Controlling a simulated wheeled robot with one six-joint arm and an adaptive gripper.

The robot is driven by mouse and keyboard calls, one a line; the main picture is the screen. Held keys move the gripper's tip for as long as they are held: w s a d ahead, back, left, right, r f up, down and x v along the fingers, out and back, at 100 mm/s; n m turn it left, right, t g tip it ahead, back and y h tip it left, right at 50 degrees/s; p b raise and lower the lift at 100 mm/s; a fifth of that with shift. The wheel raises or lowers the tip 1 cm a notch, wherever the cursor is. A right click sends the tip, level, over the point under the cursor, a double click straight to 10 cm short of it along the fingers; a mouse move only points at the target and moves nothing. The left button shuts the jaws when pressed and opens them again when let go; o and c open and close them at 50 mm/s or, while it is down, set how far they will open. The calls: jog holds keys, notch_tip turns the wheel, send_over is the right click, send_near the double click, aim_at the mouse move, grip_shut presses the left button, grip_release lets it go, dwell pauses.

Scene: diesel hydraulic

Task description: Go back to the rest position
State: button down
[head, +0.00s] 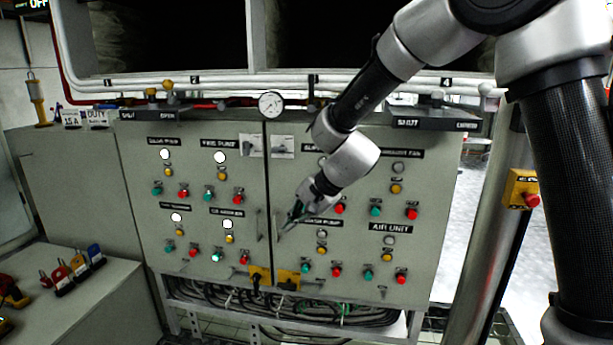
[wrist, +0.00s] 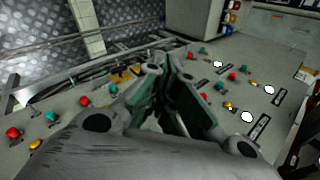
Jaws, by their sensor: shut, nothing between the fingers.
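My gripper (head: 290,217) is in front of the grey control cabinet (head: 140,135), near the seam between its two doors. Its fingers are shut and empty; they also show in the wrist view (wrist: 170,85), angled together over the panel. In the head view my arm reaches down from the upper right, its forearm crossing in front of the right door. I cannot tell how far the fingertips are from the panel, and parts of the upper right door are hidden behind my wrist.
The cabinet carries several red, green and yellow buttons and lit white lamps. A gauge (head: 271,104) sits on top. Yellow latches (head: 288,279) are low at the seam. A post with a yellow emergency-stop box (head: 522,189) stands right. A side bench (head: 85,290) with padlocks is at left.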

jog(key=s+d+r+n+h, duration=0.2)
jog(key=s+d+r, duration=0.2)
jog(key=s+d, duration=0.4)
jog(key=s+d+r+n+h, duration=0.2)
jog(key=s+d, duration=0.7)
jog(key=d, duration=0.9)
jog(key=s+d+r+n+t+h, duration=0.1)
jog(key=s+d+r+n+h, duration=0.1)
jog(key=s+d+r, duration=0.3)
jog(key=shift+s+d+r+h, duration=0.45)
jog(key=shift+s+d, duration=1.75)
jog(key=shift+d, duration=2.25)
